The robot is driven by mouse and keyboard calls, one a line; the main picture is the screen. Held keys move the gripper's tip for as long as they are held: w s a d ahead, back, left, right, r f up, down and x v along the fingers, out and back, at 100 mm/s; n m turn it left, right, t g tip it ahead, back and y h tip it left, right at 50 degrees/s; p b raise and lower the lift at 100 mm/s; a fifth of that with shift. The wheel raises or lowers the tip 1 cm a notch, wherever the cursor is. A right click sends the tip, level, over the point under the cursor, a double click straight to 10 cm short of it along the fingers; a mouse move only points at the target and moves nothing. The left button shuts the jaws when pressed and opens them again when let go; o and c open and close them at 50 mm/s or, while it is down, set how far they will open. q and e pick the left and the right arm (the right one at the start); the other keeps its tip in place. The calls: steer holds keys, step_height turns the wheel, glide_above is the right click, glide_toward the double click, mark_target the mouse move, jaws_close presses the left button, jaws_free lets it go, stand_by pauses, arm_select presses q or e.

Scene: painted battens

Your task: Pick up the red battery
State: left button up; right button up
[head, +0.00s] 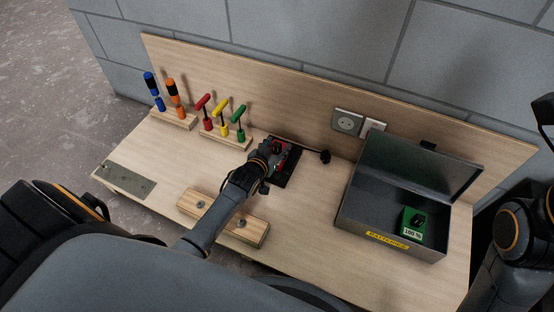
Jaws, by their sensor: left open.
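The red battery (284,160) shows only in part, as a small red patch at my left gripper. It is at the black charger base (291,174) on the wooden bench, near the back board. My left gripper (277,157) is open, right over the battery, and its fingers and wrist hide most of it. I cannot tell whether the fingers touch it. My right arm shows at the right edge, without a clear view of its gripper.
An open grey metal box (345,213) with a green battery (413,223) stands at the right. Screwdrivers (170,92) and coloured-handled tools (221,110) stand in racks at the back left. A wooden block (250,231) lies in front, partly under my left arm.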

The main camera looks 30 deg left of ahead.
arm_select(q)
steer(key=shift+w, duration=0.1)
jaws_close()
steer(key=shift+r, duration=0.15)
stand_by(0.3)
